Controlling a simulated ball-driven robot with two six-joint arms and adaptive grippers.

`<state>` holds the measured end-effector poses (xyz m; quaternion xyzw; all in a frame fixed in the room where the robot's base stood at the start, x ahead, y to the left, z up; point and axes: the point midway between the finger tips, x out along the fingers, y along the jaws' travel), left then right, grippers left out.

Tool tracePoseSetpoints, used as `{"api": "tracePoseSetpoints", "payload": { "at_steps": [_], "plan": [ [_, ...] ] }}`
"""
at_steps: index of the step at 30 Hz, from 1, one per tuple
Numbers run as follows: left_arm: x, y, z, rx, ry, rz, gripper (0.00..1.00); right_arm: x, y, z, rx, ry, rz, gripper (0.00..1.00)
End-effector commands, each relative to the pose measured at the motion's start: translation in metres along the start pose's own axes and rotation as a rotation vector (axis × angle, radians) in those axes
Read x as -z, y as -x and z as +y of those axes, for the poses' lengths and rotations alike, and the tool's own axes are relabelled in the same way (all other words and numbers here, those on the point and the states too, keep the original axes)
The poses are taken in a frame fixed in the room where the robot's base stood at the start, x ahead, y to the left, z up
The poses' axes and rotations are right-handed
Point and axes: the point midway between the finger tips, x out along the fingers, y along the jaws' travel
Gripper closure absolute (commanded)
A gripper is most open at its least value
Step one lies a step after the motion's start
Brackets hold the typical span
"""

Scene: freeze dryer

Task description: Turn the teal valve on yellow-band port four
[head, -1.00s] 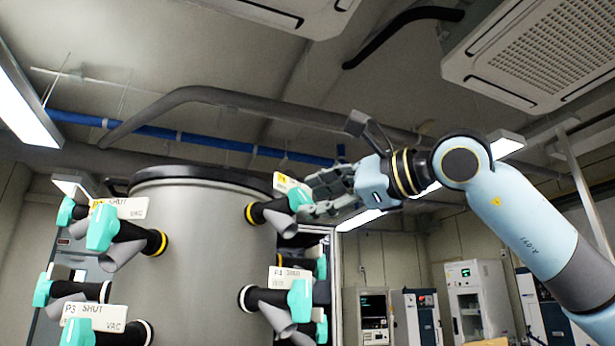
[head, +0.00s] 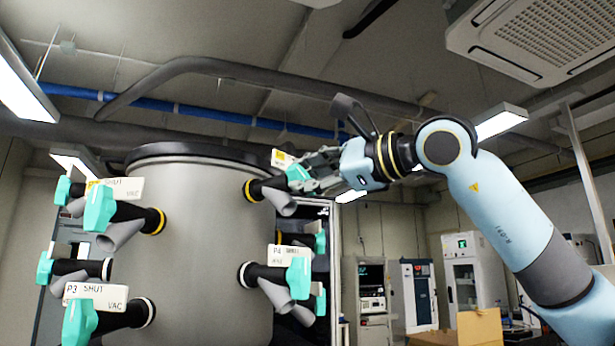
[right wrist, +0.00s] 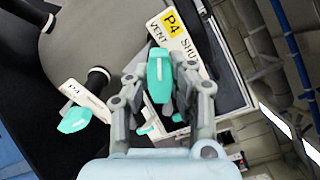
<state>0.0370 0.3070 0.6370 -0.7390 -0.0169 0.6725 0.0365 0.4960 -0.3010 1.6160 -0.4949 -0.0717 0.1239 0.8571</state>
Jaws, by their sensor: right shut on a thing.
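The yellow-band port (head: 251,190) sticks out near the top right of the grey drum. Its teal valve handle (head: 296,173) is partly covered by my right gripper (head: 312,180), which comes in from the right. In the right wrist view the teal handle (right wrist: 160,78) sits between the fingers of my right gripper (right wrist: 172,72), which is shut on it. The white label (right wrist: 180,38) beside it has a yellow P4 patch, "VENT" and a partly hidden "SHUT". My left gripper is not in view.
The grey drum (head: 205,240) carries several other teal-handled ports. A white-band port with its own teal valve (head: 298,278) lies just below. Two labelled ports with teal handles (head: 99,207) (head: 79,322) stand at left. A cardboard box (head: 465,328) is at lower right.

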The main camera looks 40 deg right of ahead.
Motion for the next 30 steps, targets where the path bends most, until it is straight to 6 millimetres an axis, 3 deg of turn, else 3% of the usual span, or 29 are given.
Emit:
{"api": "tracePoseSetpoints", "payload": {
  "at_steps": [14, 30],
  "plan": [
    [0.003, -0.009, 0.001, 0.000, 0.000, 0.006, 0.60, 0.001, 0.000, 0.002, -0.001, -0.095, -0.002, 1.00],
    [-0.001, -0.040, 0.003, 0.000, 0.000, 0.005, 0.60, 0.001, 0.000, 0.001, -0.002, -0.565, -0.001, 1.00]
  ]
}}
